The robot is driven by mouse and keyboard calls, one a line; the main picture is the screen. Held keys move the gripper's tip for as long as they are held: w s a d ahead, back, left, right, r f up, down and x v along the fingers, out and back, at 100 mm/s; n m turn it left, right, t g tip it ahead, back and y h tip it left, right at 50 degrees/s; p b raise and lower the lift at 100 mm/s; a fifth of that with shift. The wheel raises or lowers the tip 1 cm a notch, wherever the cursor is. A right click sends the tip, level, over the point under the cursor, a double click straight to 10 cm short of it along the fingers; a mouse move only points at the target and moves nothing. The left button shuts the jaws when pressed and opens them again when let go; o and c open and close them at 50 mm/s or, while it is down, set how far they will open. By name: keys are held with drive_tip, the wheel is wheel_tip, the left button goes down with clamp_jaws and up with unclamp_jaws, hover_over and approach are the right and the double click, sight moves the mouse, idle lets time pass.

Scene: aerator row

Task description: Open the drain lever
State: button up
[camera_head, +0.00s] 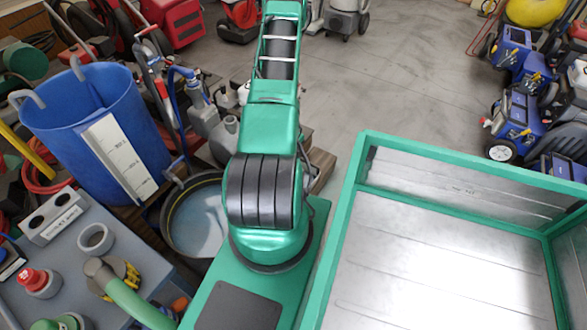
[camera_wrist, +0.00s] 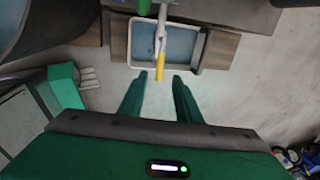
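The drain lever (camera_wrist: 159,67) shows in the wrist view as a short yellow handle below a pale metal valve body (camera_wrist: 160,35). A green piece joins the valve area at the top edge. My gripper (camera_wrist: 159,78) has its two green fingers apart, with nothing between them. The yellow end of the lever lies just ahead of the gap, roughly centred, and appears apart from both fingers. In the head view my arm hides the gripper, and I cannot make out the lever there.
A white-rimmed tray (camera_wrist: 120,40) of bluish water lies behind the valve, between brown blocks (camera_wrist: 220,50). In the head view, a blue barrel (camera_head: 60,125) and a round dark tub (camera_head: 178,245) stand left. My green-framed metal bed is at right. Open floor (camera_head: 400,80) lies beyond.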

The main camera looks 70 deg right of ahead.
drive_tip(key=shift+w+a+r, duration=0.1)
drive_tip(key=shift+a+r, duration=0.1)
drive_tip(key=shift+r, duration=0.65)
drive_tip(key=shift+a+r, duration=0.15)
drive_tip(key=shift+r, duration=0.7)
drive_tip(key=w+a+r+n, duration=0.4)
drive_tip(key=r+n, duration=0.1)
drive_tip(key=r, duration=0.6)
drive_tip(key=w+a+r+n, duration=0.3)
drive_tip(key=w+r+n, duration=0.2)
drive_tip(key=r, duration=0.5)
drive_tip(key=w+a+r+n, duration=0.4)
drive_tip(key=r+n, duration=0.1)
drive_tip(key=r, duration=0.6)
drive_tip(key=a+r+n, duration=0.9)
drive_tip(key=a+r, duration=0.3)
drive_tip(key=a, duration=0.1)
drive_tip(key=s+a+r+n+y, duration=0.1)
drive_tip(key=s+a+r+n, duration=0.1)
drive_tip(key=s+a+n, duration=0.2)
drive_tip(key=s+a+r+n+y, duration=0.1)
drive_tip(key=s+a+r+n, duration=0.2)
drive_tip(key=a, duration=0.5)
drive_tip(key=shift+s+r+n, duration=0.3)
drive_tip(key=shift+s+n, duration=0.3)
drive_tip(key=shift+s, duration=0.05)
